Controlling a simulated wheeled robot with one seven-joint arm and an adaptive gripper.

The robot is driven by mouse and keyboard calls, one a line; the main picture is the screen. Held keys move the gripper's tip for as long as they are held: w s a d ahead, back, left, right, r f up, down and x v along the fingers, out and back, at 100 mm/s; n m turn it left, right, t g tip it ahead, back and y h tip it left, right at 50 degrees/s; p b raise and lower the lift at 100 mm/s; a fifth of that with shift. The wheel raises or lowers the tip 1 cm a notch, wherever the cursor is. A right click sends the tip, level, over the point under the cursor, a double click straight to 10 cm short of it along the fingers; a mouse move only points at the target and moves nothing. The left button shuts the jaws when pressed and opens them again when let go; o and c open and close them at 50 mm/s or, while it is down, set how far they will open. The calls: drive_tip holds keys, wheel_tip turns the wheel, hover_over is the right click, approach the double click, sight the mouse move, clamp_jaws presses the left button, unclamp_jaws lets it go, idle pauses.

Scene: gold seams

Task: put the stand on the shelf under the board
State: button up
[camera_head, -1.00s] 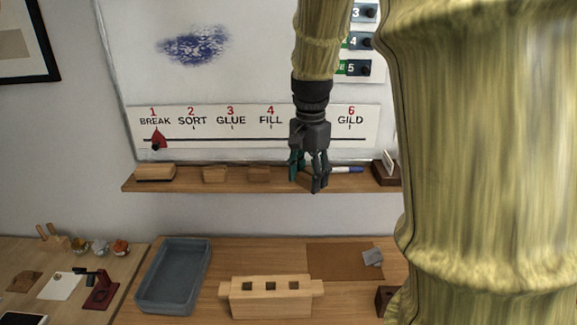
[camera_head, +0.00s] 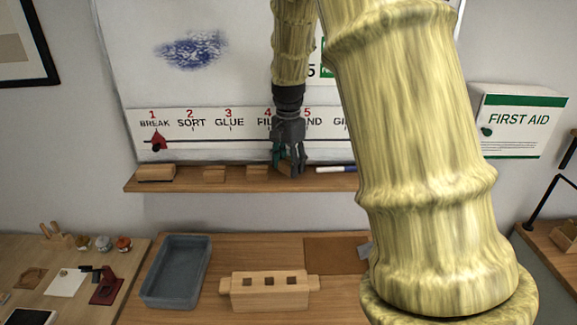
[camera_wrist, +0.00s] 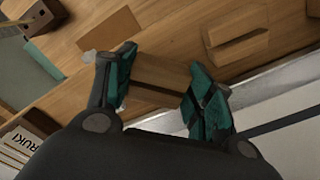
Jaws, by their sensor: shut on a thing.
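My gripper (camera_head: 290,170) is at the shelf, in front of the lower part of the board (camera_head: 240,75). In the wrist view its teal-padded fingertips (camera_wrist: 160,85) are shut on a small wooden stand (camera_wrist: 160,76). The shelf (camera_head: 228,183) runs under the board. The held stand is at shelf height, mostly covered by the fingers in the head view; I cannot tell whether it touches the shelf. Two similar wooden stands, one left (camera_head: 214,174) and one nearer (camera_head: 257,170), sit on the shelf to the left of my gripper.
A wooden eraser-like block (camera_head: 156,173) is at the shelf's left end. Below are a grey tray (camera_head: 174,272), a slotted wooden block (camera_head: 270,291) and a brown mat (camera_head: 333,256). My arm hides the shelf's right end.

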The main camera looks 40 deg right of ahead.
sight(288, 162)
wheel_tip(288, 162, down, 2)
drive_tip(key=shift+w+f+p, duration=0.15)
drive_tip(key=shift+p, duration=0.2)
drive_tip(key=o, duration=0.7)
drive_tip(key=shift+f, duration=0.15)
wheel_tip(288, 162, up, 12)
drive_tip(key=b, duration=0.4)
drive_tip(key=shift+r, duration=0.25)
